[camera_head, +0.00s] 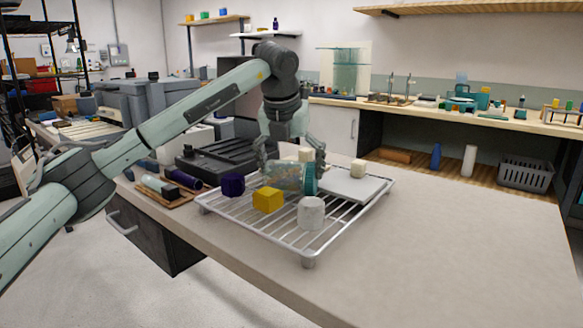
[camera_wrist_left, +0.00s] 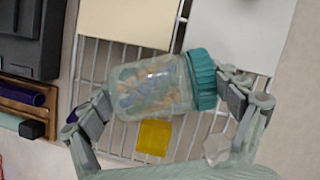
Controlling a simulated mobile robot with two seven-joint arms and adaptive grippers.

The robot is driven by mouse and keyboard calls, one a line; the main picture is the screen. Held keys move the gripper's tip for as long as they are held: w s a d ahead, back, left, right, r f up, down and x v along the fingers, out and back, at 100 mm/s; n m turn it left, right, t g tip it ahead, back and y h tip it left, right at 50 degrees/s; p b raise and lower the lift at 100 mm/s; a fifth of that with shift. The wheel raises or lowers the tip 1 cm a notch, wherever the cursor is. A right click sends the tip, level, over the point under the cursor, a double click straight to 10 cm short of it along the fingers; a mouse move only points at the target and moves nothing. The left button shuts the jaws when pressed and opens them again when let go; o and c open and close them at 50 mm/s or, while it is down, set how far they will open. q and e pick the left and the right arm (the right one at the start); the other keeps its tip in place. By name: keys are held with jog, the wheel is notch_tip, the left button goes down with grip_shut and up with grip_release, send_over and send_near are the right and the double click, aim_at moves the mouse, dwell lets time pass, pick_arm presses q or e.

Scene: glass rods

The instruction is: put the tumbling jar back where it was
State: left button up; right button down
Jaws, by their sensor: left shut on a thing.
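A clear jar (camera_head: 286,178) with a teal lid lies on its side, lid to the right, with pale blue and tan pieces inside. It also shows in the left wrist view (camera_wrist_left: 152,88). My left gripper (camera_head: 292,168) reaches down from above and is shut on the jar, one finger near its base and the other at the lid end. The jar is over the wire rack (camera_head: 255,226); I cannot tell whether it touches the bars. My right gripper is not in view.
A dark purple block (camera_head: 233,185), a yellow block (camera_head: 267,200) and a white cylinder (camera_head: 311,212) stand on the rack close to the jar. A pale plate (camera_head: 352,190) lies at its right. A black device (camera_head: 205,158) stands behind left. The table's right side is clear.

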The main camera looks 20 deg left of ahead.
pick_arm(q)
jog(key=o, duration=1)
jog(key=shift+o, duration=1)
jog(key=shift+r, duration=0.1)
